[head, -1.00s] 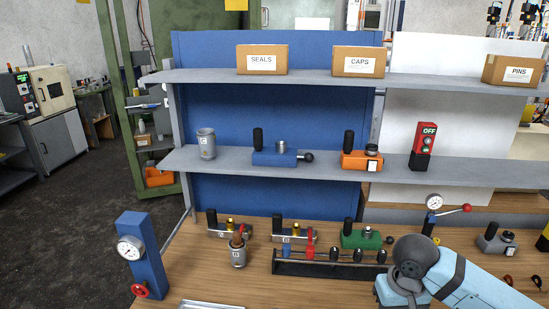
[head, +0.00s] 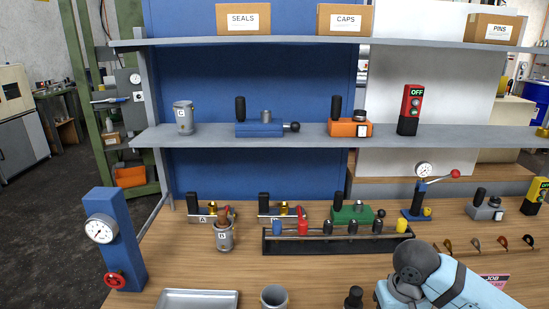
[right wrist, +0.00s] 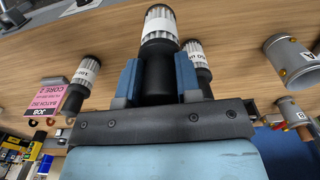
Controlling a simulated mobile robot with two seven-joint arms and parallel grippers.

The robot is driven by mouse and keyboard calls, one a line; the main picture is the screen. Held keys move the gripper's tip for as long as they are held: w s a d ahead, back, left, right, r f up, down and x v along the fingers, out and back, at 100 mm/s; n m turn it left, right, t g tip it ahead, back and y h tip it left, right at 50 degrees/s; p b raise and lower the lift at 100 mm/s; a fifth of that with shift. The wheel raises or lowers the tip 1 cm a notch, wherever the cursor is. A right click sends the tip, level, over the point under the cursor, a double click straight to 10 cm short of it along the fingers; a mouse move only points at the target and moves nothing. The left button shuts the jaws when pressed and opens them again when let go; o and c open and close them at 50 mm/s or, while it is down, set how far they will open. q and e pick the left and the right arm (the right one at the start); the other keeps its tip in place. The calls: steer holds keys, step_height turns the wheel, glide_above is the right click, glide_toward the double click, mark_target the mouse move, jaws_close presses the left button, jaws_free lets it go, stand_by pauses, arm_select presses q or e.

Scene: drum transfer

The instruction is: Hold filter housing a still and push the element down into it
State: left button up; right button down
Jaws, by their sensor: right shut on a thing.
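My right gripper (right wrist: 158,78) is shut on a black cylinder (right wrist: 158,70) with a white label band and a ribbed grey end, which looks like a filter element. Its blue fingers are on either side of the black part. Two similar black, white-labelled cylinders stand close by, one at the left (right wrist: 82,85) and one partly hidden behind the held one (right wrist: 197,60). A grey housing (right wrist: 289,58) is at the right in the wrist view, apart from the held cylinder. In the head view a grey open cup (head: 274,297) is cut by the bottom edge; its letter does not show. My left gripper is out of view.
A silver tray (head: 198,299) lies left of the cup. A black rack (head: 335,244) and a cup holding tools (head: 225,238) stand behind. A blue gauge post (head: 115,240) stands at left. A pink job card (right wrist: 50,97) lies on the wooden bench.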

steer(key=shift+r, duration=0.1)
steer(key=w+a+r+m, duration=0.1)
steer(key=w+a+r, duration=0.2)
steer(key=a, duration=0.5)
steer(key=w+a+r+m, duration=0.1)
steer(key=w+a+r, duration=0.3)
steer(key=a, duration=0.4)
steer(key=w+a+r+m, duration=0.1)
steer(key=w+a+r, duration=0.3)
steer(key=a+r, duration=0.2)
steer(key=shift+w+a, duration=0.15)
steer(key=shift+a, duration=0.95)
